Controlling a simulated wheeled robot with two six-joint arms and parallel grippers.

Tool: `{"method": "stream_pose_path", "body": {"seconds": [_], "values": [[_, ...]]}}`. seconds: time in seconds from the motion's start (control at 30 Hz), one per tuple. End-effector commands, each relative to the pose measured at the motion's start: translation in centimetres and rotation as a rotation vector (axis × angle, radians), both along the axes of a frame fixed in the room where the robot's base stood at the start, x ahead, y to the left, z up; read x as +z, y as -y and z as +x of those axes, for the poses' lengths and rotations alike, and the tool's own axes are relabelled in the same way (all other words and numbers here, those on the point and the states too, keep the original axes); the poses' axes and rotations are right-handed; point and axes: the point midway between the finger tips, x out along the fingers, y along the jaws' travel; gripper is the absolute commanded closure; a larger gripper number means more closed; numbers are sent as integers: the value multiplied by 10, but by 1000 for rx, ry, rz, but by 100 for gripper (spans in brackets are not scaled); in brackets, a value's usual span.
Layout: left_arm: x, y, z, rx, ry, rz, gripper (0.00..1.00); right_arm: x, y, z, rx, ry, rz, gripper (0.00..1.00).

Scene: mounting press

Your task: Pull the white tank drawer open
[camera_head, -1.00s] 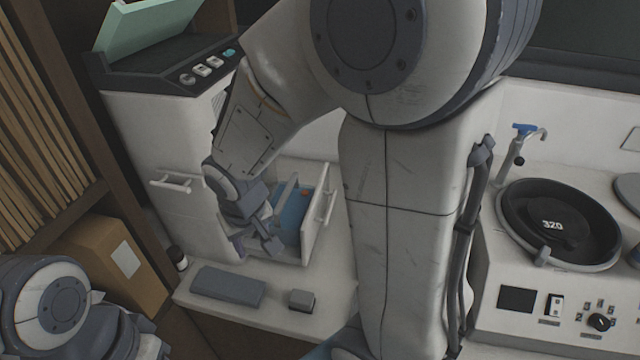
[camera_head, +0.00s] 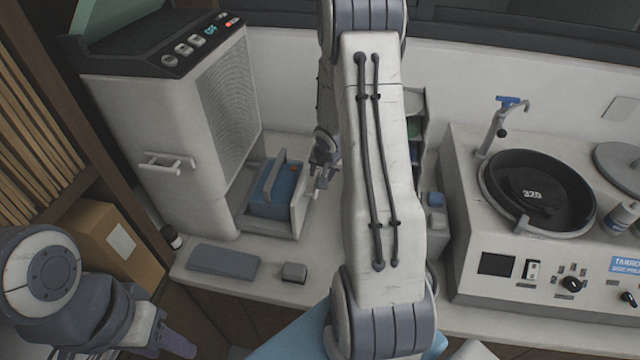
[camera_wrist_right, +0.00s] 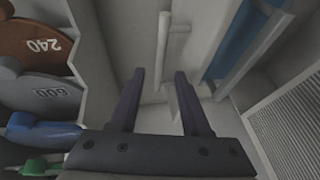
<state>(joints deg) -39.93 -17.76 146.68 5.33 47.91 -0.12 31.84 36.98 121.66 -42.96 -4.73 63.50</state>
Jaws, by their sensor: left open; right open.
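The white tank drawer (camera_head: 300,203) stands partly out of the base of the white machine (camera_head: 150,130). Inside it is a blue tank (camera_head: 275,190) with a grey carrying handle. My right gripper (camera_head: 322,168) is at the outer side of the drawer front, close to its bar handle. In the right wrist view the two fingers (camera_wrist_right: 158,78) are apart, with the drawer's bar handle (camera_wrist_right: 163,48) just beyond and between their tips; I cannot tell whether they touch. My left gripper (camera_head: 172,345) is low at the left, away from the drawer, open and empty.
A grey block (camera_head: 224,262) and a small grey box (camera_head: 294,272) lie on the counter before the drawer. A rack of numbered discs (camera_wrist_right: 38,45) stands beside the right gripper. A polisher (camera_head: 540,190) stands at the right, a cardboard box (camera_head: 112,245) at the left.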

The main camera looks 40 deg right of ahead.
Motion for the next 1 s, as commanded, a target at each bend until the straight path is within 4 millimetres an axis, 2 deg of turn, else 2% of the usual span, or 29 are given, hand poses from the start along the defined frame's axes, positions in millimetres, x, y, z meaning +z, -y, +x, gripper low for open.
{"method": "stream_pose_path", "body": {"seconds": [0.03, 0.2, 0.6, 0.63, 0.73, 0.77, 1.0], "values": [[-10, 0, 0, 1, 0, 0, 50, -14, 1, 4, 0, -1, 1, 53], [-18, 0, 0, 3, 0, 0, 50, -31, 5, 12, 0, 0, 0, 53], [-20, 0, 0, 4, 0, 0, 50, -37, 7, 16, 0, 0, 0, 53], [-20, 0, 0, 4, 0, 0, 50, -37, 7, 16, 0, 0, 0, 57], [-20, 0, 0, 4, 0, 0, 50, -37, 7, 16, 0, 0, 0, 95], [-20, 0, 0, 4, 0, 0, 50, -37, 7, 16, 0, 0, 0, 100], [-20, 0, 0, 4, 0, 0, 50, -37, 7, 16, 0, -1, -1, 100]]}}
